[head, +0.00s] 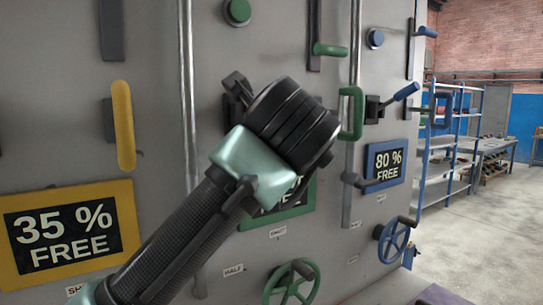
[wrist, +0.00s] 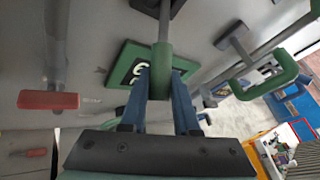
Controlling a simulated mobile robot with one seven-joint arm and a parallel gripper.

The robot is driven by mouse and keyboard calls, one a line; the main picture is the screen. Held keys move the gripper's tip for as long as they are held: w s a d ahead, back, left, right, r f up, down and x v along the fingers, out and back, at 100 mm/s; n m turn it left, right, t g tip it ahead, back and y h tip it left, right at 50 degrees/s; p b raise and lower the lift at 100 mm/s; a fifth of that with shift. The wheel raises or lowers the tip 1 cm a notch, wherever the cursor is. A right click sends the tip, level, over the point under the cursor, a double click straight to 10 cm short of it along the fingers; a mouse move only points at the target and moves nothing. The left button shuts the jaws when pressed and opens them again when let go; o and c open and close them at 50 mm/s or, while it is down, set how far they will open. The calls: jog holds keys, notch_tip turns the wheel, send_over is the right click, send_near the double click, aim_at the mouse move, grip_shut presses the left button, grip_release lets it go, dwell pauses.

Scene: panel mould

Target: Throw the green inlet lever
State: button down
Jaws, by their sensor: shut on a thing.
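The green inlet lever (wrist: 162,58) shows in the wrist view as a green grip on a grey rod that runs up to a dark mount on the panel. My gripper (wrist: 161,84) has its two blue fingers on either side of the green grip, shut on its lower part. In the head view my wrist hides the lever and the fingers. A green-framed sign (wrist: 128,72) lies on the panel behind the grip; it is partly hidden by my arm in the head view (head: 301,204).
To the right stands a green D-shaped handle (head: 351,112), also in the wrist view (wrist: 262,80). A blue lever (head: 405,92) is beyond it. A green handwheel (head: 292,285) sits below, a yellow handle (head: 123,125) left. A red handle (wrist: 48,99) shows in the wrist view. Floor at right is open.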

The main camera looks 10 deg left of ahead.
jog(key=c, duration=0.7)
grip_release()
jog(key=shift+w+a+f, duration=0.1)
jog(key=shift+w, duration=0.05)
jog(key=shift+o, duration=0.2)
jog(key=b+v, duration=0.4)
jog(key=v, duration=0.9)
